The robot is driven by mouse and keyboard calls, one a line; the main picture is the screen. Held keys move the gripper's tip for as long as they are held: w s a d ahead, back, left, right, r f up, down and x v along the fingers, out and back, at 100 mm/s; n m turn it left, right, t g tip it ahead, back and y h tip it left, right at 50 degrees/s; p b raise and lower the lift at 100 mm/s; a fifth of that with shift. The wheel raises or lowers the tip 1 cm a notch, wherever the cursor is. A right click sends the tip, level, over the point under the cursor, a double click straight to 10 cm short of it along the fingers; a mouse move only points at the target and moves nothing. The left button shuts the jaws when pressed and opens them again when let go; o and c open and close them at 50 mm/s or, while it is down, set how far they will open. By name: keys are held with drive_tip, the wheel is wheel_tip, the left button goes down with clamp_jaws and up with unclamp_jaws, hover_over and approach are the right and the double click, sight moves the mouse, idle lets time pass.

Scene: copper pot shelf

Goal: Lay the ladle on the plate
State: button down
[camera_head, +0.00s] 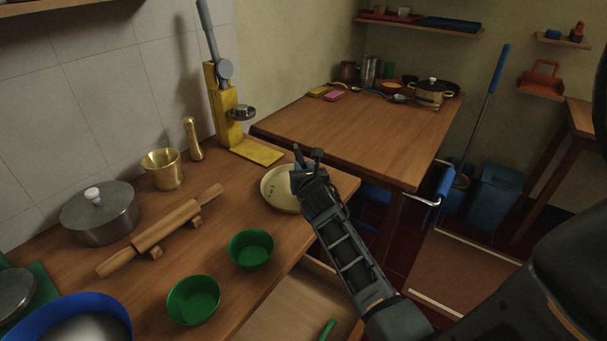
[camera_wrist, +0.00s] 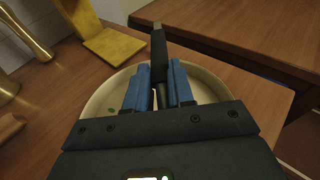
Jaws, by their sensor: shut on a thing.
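A cream plate (camera_head: 272,196) lies on the wooden counter near its right end. It shows in the wrist view (camera_wrist: 101,101) as a pale round rim behind and under my fingers. My gripper (camera_head: 308,168) is over the plate's right part. In the wrist view its blue fingers (camera_wrist: 163,85) are shut on a dark, narrow piece (camera_wrist: 158,52) with a lighter tip, which looks like the ladle's handle. The ladle's bowl is hidden behind my gripper. I cannot tell whether the ladle touches the plate.
A yellow press (camera_head: 225,110) stands behind the plate. Two green bowls (camera_head: 250,249) and a rolling pin (camera_head: 160,231) are in front and to the left. A second wooden table (camera_head: 365,135) lies beyond. An open drawer (camera_head: 290,310) is below the counter's front edge.

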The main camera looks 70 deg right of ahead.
drive_tip(key=shift+f, duration=0.4)
drive_tip(key=shift+f, duration=0.1)
drive_tip(key=c, duration=1)
unclamp_jaws()
